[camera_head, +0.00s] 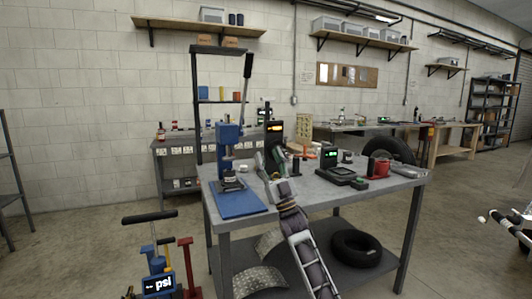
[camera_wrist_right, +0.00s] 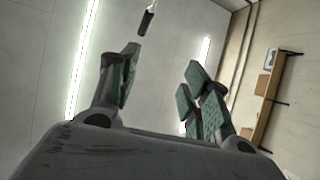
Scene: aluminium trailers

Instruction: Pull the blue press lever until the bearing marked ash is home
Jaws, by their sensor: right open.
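The blue press (camera_head: 228,135) stands at the left end of the grey workbench. Its lever rises steeply up and right to a black grip (camera_head: 248,66); in the right wrist view the grip (camera_wrist_right: 147,22) hangs beyond the fingertips, near the left finger. My right gripper (camera_head: 268,160) is right of the press body and well below the grip, apart from it. Its green-padded fingers (camera_wrist_right: 160,68) are open with nothing between them. Small dark parts (camera_head: 231,183) sit under the ram; I cannot read any ash mark or tell how deep the bearing sits.
A dark upright display (camera_head: 275,131) stands just behind my gripper. A psi gauge unit (camera_head: 159,285) stands on the floor at left.

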